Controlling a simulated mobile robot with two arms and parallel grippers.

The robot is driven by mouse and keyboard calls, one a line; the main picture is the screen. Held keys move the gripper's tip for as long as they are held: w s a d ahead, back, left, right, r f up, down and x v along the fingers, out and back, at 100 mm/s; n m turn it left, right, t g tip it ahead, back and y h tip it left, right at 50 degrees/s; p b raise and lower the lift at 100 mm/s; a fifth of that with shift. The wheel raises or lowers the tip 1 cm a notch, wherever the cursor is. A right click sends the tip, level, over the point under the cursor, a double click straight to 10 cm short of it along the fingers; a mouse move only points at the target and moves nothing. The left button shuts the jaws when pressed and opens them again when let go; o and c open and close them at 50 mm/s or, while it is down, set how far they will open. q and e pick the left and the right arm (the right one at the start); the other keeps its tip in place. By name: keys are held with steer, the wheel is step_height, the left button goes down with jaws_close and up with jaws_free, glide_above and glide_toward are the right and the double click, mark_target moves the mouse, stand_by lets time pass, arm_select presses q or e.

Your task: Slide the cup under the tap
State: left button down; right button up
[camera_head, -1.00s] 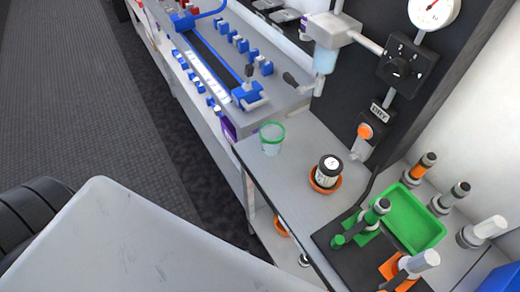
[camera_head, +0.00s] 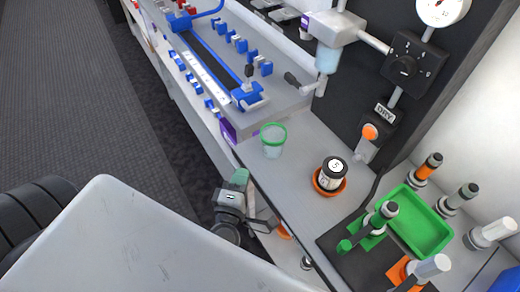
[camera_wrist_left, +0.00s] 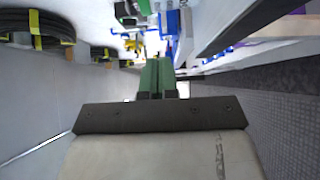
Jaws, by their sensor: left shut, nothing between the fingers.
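A clear cup with a green rim (camera_head: 273,140) stands upright on the grey counter near its front edge. A small grey tap with a dark lever (camera_head: 308,87) sits beyond the cup, to its upper right, below a clear-bowled unit. The cup is apart from the tap. My left gripper (camera_head: 240,177) is in front of the counter's edge, to the lower left of the cup and not touching it. Its green fingers are shut and empty; they also show in the left wrist view (camera_wrist_left: 157,74). The cup cannot be made out in the wrist view. My right gripper is not seen.
A black-lidded jar (camera_head: 332,174) in an orange dish stands right of the cup. A green tray (camera_head: 425,225) and several fittings are farther right. A raised bench with blue fittings (camera_head: 236,95) is at upper left. Counter between cup and jar is clear.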

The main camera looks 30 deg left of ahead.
mark_target(271, 148)
arm_select(q)
steer(key=w+p, duration=0.1)
steer(key=w, duration=0.6)
steer(key=shift+w+p, duration=0.3)
steer(key=shift+w, duration=0.05)
steer(key=shift+w+d, duration=0.4)
steer(key=shift+w, duration=0.15)
steer(key=shift+w+d, duration=0.5)
steer(key=shift+w, duration=0.3)
steer(key=shift+w+d, duration=0.5)
steer(key=shift+w, duration=0.3)
steer(key=shift+s+a, duration=0.1)
steer(key=shift+p, duration=0.3)
